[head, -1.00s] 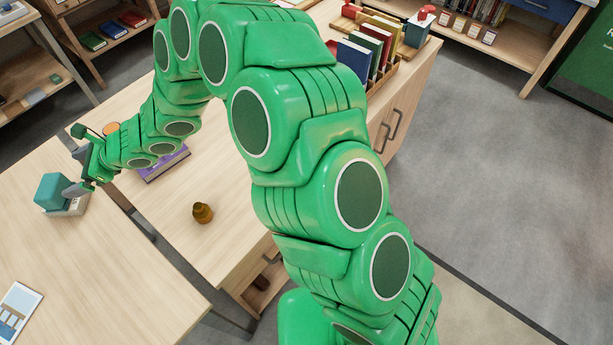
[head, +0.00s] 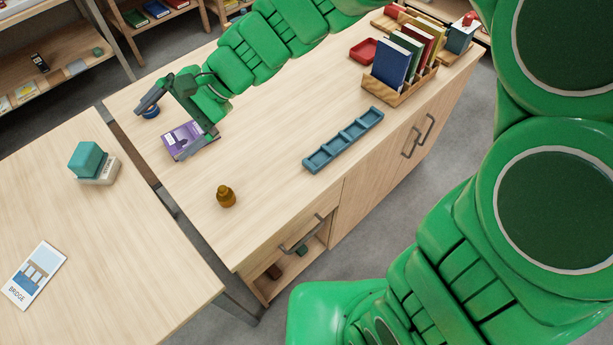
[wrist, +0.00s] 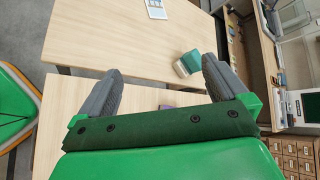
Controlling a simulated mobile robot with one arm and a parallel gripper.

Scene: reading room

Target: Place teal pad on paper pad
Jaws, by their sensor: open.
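The teal pad (head: 87,159) is a teal block resting on top of the whitish paper pad (head: 101,174) on the left table. It sits a little off to one side and looks slightly turned. In the wrist view the teal pad (wrist: 191,60) and the pale paper pad (wrist: 180,69) show beyond and between the fingers, close to the right one. My gripper (head: 161,134) is open and empty, over the far left part of the long counter, to the right of both pads and apart from them.
A purple book (head: 180,137) and a small blue round item (head: 150,113) lie under my gripper. A brown bottle (head: 226,196), a blue compartment tray (head: 343,141) and a wooden book rack (head: 400,88) stand on the counter. A BRIDGE card (head: 36,274) lies on the left table. A gap separates the tables.

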